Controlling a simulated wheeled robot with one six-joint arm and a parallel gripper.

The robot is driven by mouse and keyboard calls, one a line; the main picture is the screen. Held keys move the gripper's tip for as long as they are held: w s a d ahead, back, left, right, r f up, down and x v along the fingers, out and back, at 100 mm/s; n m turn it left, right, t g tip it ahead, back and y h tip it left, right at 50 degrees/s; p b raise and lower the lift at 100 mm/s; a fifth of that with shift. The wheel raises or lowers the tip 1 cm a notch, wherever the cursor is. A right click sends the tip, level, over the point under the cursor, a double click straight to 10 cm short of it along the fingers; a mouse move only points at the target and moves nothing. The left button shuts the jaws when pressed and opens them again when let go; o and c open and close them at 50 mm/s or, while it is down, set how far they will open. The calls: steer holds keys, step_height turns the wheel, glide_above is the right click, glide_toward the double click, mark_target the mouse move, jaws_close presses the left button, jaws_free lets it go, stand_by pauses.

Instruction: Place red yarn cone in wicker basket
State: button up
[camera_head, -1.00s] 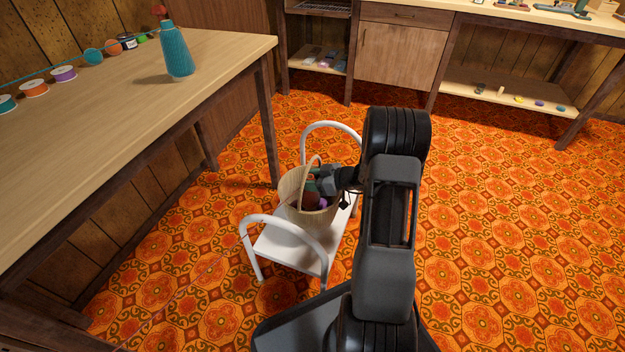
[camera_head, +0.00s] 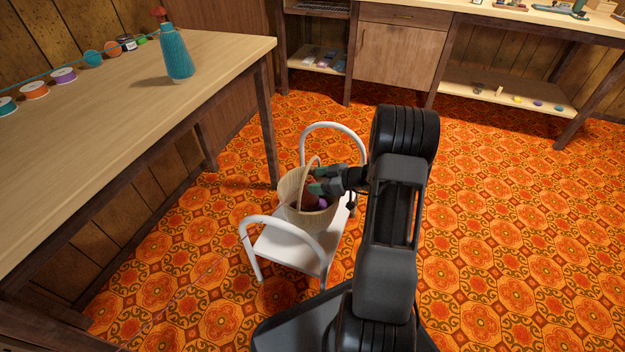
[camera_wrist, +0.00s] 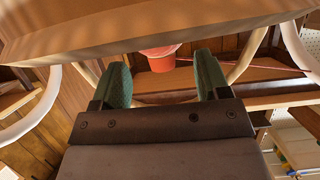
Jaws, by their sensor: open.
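The wicker basket (camera_head: 297,208) stands on a white stool, with its arched handle upright. The red yarn cone (camera_head: 311,189) is in the basket, partly hidden by the handle and my gripper. Its red base also shows in the wrist view (camera_wrist: 160,59), beyond my fingertips. My gripper (camera_head: 316,182) reaches in from the right at the basket's upper rim. In the wrist view its green fingers (camera_wrist: 163,78) are apart, with nothing clamped between them. I cannot tell whether either finger still touches the cone.
The white stool (camera_head: 285,246) has curved rails around the basket. A purple item (camera_head: 322,203) lies in the basket. The wooden table (camera_head: 110,105) at left bears a teal cone (camera_head: 176,55) and several spools. Patterned floor (camera_head: 500,220) is open at right.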

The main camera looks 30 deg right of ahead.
steer(key=p+v, duration=0.2)
steer(key=v, duration=0.7)
steer(key=s+a+r+m+g+h, duration=0.3)
steer(key=s+a+r, duration=0.3)
steer(key=a, duration=0.3)
steer(key=s+a+r+m+g+h, duration=0.3)
steer(key=s+a+r+m+h, duration=0.3)
steer(key=s+a+r, duration=0.1)
steer(key=shift+s+a+r+g, duration=0.25)
steer(key=shift+s+a, duration=0.4)
steer(key=shift+a, duration=0.7)
